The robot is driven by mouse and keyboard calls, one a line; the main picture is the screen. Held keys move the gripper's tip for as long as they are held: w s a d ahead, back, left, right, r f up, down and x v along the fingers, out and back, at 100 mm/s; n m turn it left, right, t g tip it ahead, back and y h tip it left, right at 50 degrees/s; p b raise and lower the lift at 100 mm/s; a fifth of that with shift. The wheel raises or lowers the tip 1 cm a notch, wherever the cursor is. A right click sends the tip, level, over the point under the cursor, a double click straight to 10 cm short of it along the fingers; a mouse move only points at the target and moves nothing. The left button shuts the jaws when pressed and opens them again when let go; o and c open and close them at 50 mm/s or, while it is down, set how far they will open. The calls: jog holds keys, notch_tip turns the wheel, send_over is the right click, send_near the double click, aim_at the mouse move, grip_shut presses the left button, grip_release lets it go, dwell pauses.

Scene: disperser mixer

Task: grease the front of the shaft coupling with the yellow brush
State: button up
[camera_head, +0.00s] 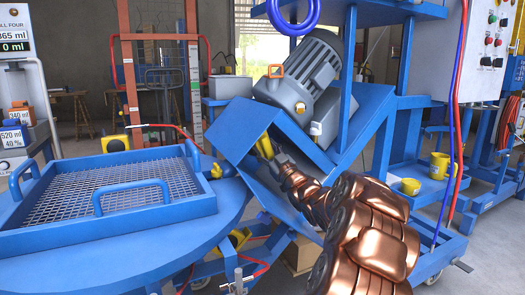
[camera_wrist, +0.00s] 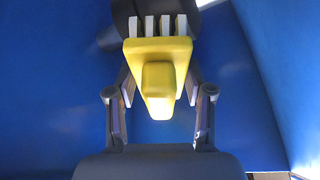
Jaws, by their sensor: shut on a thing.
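The yellow brush (camera_wrist: 158,92) is in my gripper (camera_wrist: 157,95) in the wrist view, with its pale bristles pointing away from me. The bristle tips overlap a dark rounded part at the top, which looks like the shaft coupling (camera_wrist: 118,12). I cannot tell whether they touch it. In the head view my gripper (camera_head: 268,150) reaches under the blue guard below the motor, and part of the yellow brush (camera_head: 264,146) shows there. The coupling is hidden in that view.
Blue guard walls (camera_wrist: 50,80) stand close around my gripper. The grey motor (camera_head: 304,78) sits above it on the blue frame. A round blue table (camera_head: 120,240) with a mesh tray (camera_head: 190,207) is at the left.

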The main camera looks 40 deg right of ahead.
jog(key=shift+w+d+p, duration=0.25)
jog(key=shift+w+p, duration=0.05)
jog(key=shift+w, duration=0.45)
dwell(0.3)
jog(key=shift+r, duration=0.1)
